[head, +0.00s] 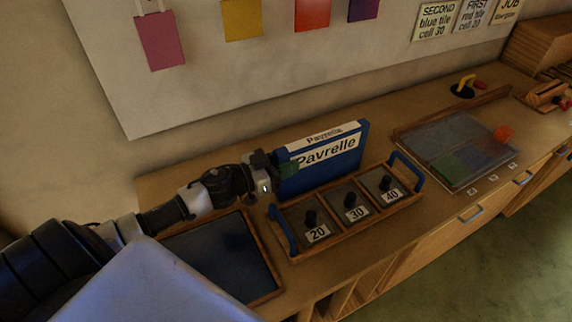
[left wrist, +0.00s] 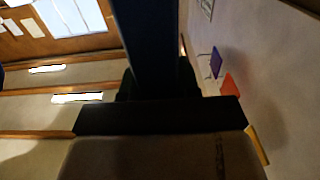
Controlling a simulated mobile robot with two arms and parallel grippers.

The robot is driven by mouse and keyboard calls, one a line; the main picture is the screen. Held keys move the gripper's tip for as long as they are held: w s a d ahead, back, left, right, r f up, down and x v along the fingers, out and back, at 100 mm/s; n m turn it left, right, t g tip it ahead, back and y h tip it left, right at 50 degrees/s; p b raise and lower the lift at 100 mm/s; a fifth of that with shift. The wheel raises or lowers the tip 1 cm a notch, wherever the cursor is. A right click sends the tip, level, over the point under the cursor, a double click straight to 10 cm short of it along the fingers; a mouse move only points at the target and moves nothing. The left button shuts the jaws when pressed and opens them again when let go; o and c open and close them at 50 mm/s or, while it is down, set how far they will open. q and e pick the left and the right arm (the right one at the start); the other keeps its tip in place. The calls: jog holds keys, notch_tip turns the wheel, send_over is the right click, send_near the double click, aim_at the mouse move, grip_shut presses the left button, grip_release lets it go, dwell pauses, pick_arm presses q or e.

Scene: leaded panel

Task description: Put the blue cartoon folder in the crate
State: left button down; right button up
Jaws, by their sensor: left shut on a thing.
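The blue folder (head: 290,186), with white labels reading "Pavrelle", stands upright on the bench behind a row of numbered blocks. My left gripper (head: 277,168) is shut on its left edge. In the left wrist view the folder (left wrist: 147,40) is a dark blue slab running up from between the jaws (left wrist: 150,92). I cannot tell whether its bottom touches the bench. No crate can be made out for certain. My right gripper is not in view.
A wooden carrier (head: 345,238) with blue handles holds blocks marked 20, 30 and 40 in front of the folder. A dark tray (head: 225,250) lies at the left. A glazed panel tray (head: 440,140) lies at the right. A wall stands behind the bench.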

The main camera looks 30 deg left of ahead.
pick_arm(q)
jog(key=shift+w+f, duration=0.1)
jog(key=shift+f, duration=0.4)
jog(key=shift+f, duration=0.2)
jog(key=c, duration=0.8)
grip_release()
